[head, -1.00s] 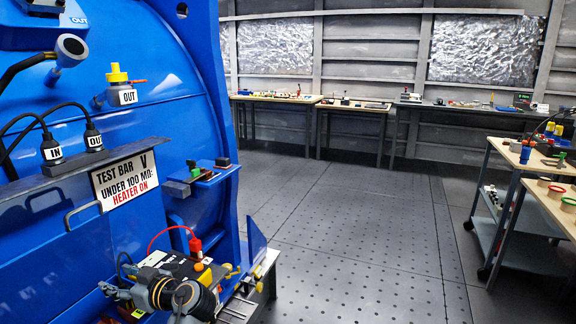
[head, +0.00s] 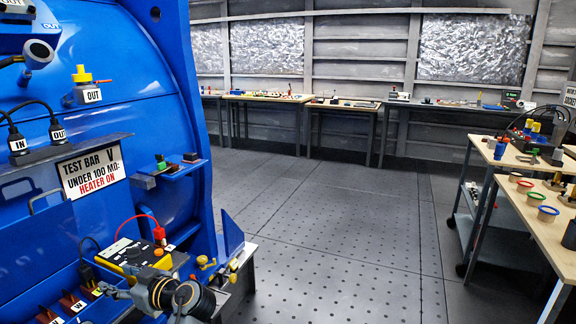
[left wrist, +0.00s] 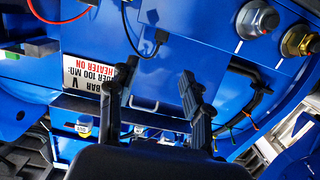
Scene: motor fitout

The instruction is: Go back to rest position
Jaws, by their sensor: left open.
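My left gripper (head: 112,291) is at the lower left of the head view, in front of the blue motor housing (head: 90,120). In the left wrist view its two dark fingers (left wrist: 155,95) stand apart with nothing between them. Beyond them are the blue housing and the test bar sign (left wrist: 98,75), upside down. A yellow and black meter (head: 135,256) with a red lead sits on a ledge behind the gripper, apart from it as far as I can tell. My right gripper is not in view.
The grey perforated floor (head: 335,220) is open in the middle. Workbenches (head: 345,104) line the back wall. A wheeled cart (head: 490,225) and a wooden table with coloured rings (head: 530,205) stand at the right. The blue housing fills the left.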

